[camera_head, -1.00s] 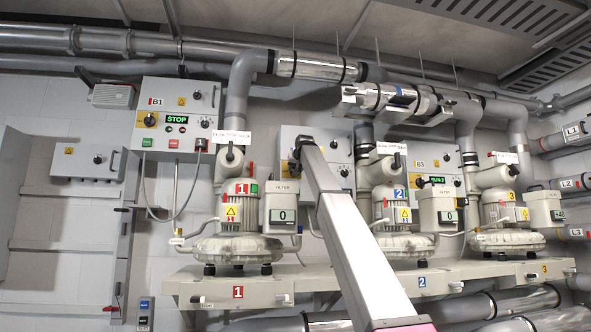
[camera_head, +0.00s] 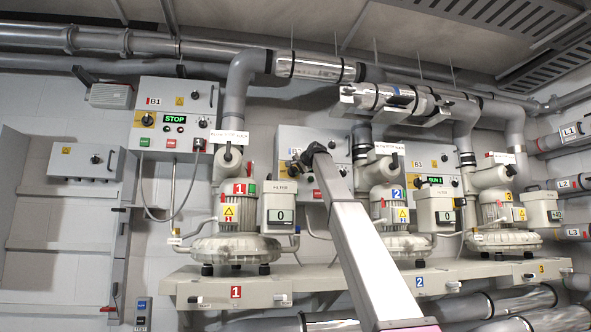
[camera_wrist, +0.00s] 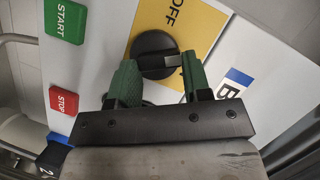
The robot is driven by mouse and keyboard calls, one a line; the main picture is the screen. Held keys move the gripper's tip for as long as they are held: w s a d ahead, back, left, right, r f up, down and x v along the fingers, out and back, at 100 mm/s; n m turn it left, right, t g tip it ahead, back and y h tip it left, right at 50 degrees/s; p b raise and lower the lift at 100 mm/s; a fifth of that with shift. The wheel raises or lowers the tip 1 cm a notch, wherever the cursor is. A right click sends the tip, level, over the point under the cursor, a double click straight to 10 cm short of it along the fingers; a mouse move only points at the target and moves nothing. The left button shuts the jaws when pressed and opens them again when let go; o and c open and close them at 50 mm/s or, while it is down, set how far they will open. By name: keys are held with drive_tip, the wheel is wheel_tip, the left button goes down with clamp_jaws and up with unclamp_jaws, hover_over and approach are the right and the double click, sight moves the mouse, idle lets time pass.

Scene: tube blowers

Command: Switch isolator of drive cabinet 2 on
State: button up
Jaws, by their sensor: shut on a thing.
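Drive cabinet 2 (camera_head: 285,136) is the grey box behind the blowers, between cabinets B1 and B3; my arm hides much of its front. My gripper (camera_head: 298,161) is at its left part, small and partly hidden by my arm. In the wrist view, the isolator is a round black knob (camera_wrist: 152,46) on a yellow plate (camera_wrist: 196,24) with the word OFF showing. My gripper (camera_wrist: 161,75) has its green fingers on either side of the knob's lower part and is shut on it. The knob's grip is partly hidden, so its exact angle is unclear.
In the wrist view, a green START button (camera_wrist: 68,20) and a red STOP button (camera_wrist: 63,100) sit left of the knob. A blue-edged label (camera_wrist: 236,82) is at right. Blower 1 (camera_head: 238,215) and blower 2 (camera_head: 390,205) stand below the cabinets.

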drive_tip(key=m, duration=0.1)
drive_tip(key=m+t+y, duration=0.1)
drive_tip(key=m, duration=0.1)
drive_tip(key=m+y, duration=0.1)
drive_tip(key=m, duration=0.1)
drive_tip(key=shift+w+d+f, duration=0.1)
drive_tip(key=shift+d+f, duration=0.1)
drive_tip(key=shift+f, duration=0.1)
drive_tip(key=shift+m, duration=0.3)
drive_tip(key=o, duration=0.9)
drive_tip(key=v, duration=1)
drive_tip(key=shift+s+d+f, duration=0.2)
drive_tip(key=shift+s+d, duration=0.05)
drive_tip(key=shift+s, duration=0.1)
